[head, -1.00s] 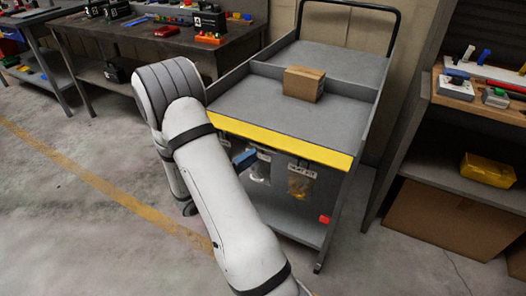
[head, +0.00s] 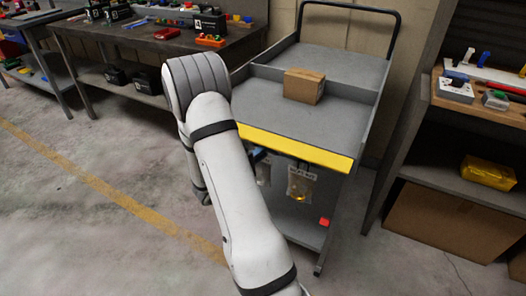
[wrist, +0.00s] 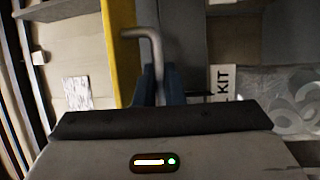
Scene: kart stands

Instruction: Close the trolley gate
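The trolley (head: 335,118) stands in front of me with a yellow strip (head: 300,148) along its near deck edge. I cannot tell which panel is the gate. The wrist view shows the yellow strip (wrist: 124,50) upright at left of centre, with a bent grey bar handle (wrist: 146,38) beside it. My gripper (wrist: 160,80) has its blue fingers close on both sides of this bar and looks shut on it. In the head view my arm hides the trolley's left front corner; only a bit of my blue gripper (head: 257,156) shows below the strip.
A cardboard box (head: 304,86) sits on the trolley deck. A clear kit bag (head: 301,182) hangs below the strip, and a red block (head: 324,222) lies on the lower shelf. A workbench (head: 150,42) stands at left, shelving (head: 480,112) at right. Floor at left is clear.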

